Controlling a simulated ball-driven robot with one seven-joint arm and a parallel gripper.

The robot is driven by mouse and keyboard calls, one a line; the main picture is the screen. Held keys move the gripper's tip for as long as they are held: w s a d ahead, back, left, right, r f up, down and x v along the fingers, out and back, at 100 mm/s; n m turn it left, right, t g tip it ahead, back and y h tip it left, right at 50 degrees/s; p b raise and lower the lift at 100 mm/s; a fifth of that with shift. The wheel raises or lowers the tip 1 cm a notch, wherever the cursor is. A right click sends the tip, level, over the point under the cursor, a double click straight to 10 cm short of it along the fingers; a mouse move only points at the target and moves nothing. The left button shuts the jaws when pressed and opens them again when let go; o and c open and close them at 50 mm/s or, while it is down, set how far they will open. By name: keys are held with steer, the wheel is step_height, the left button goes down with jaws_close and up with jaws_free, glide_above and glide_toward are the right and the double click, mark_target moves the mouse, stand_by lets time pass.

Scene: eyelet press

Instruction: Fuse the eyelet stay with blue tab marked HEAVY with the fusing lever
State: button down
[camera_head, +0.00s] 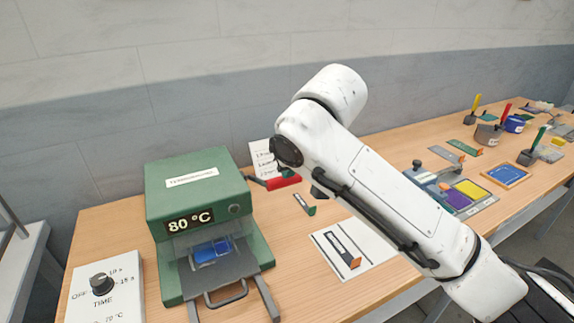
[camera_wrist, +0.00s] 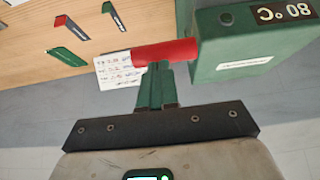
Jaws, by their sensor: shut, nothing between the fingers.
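The green press (camera_head: 195,195) stands at the left of the bench with a display reading 80 °C. A blue piece (camera_head: 212,250) sits in its front opening; its shape is partly hidden, and I cannot read any HEAVY mark. The red lever handle (camera_head: 284,183) is at the press's right side. It also crosses the wrist view (camera_wrist: 165,52) beside the press body (camera_wrist: 245,40). My gripper (camera_wrist: 157,68) is shut and empty, its green fingertips right at the red handle; I cannot tell whether they touch.
A white timer box with a dial (camera_head: 102,283) stands left of the press. A white sheet (camera_head: 330,238) bearing an orange-tabbed stay and a small green-tabbed stay (camera_head: 304,203) lie to the right. A written card (camera_head: 260,152) stands behind the handle. Trays and tools fill the bench's right.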

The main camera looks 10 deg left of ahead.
step_height(320, 180, down, 6)
steer(key=s+d+t+y+b, duration=0.1)
steer(key=s+t+y+b, duration=0.1)
steer(key=b, duration=0.5)
steer(key=shift+s+d+f+t+b, duration=0.2)
steer(key=shift+s+d+t+b, duration=0.15)
steer(key=shift+t, duration=0.45)
steer(key=shift+w, duration=0.1)
